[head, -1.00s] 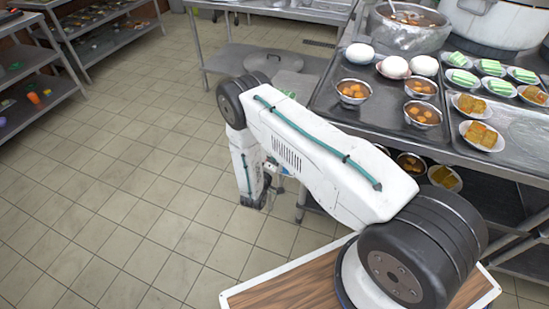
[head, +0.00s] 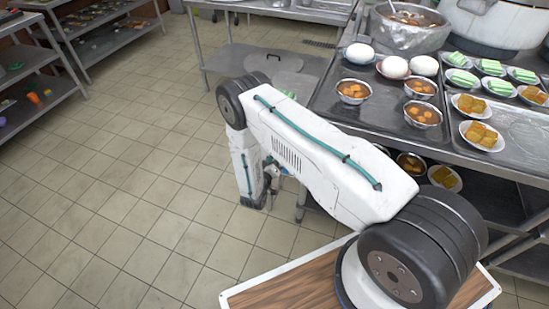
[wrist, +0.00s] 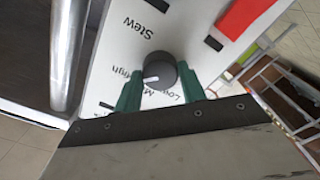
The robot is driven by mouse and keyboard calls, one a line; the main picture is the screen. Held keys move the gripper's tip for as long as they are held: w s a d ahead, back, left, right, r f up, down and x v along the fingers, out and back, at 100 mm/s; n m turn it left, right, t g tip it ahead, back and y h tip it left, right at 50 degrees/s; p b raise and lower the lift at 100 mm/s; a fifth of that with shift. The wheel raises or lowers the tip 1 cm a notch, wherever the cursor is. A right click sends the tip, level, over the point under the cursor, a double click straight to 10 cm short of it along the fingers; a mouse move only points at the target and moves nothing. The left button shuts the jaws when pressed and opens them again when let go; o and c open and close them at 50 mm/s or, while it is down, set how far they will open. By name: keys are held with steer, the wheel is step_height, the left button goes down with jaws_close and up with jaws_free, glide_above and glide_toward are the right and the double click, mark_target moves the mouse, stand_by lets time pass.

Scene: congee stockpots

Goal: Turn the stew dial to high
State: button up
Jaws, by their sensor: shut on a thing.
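The stew dial (wrist: 160,71) is a dark round knob on a white panel (wrist: 108,50) in the wrist view, with the word "Stew" printed above it. My gripper (wrist: 160,85) has its two green fingers on either side of the dial and is shut on it. The dial's white mark points left, towards a label that seems to end in "igh". The labels "Low" and one beginning with "M" lie below, partly covered by the fingers.
A metal counter (head: 340,103) at the right holds bowls of food, white domes and plates. A large pot (head: 410,38) stands behind them. Metal shelving (head: 60,60) is at the far left. A metal pipe (wrist: 70,50) runs beside the panel. The tiled floor at the left is clear.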

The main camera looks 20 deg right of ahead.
steer(key=o, duration=1)
steer(key=shift+c, duration=0.2)
steer(key=v, duration=0.7)
steer(key=shift+s+a, duration=0.3)
steer(key=shift+s, duration=0.05)
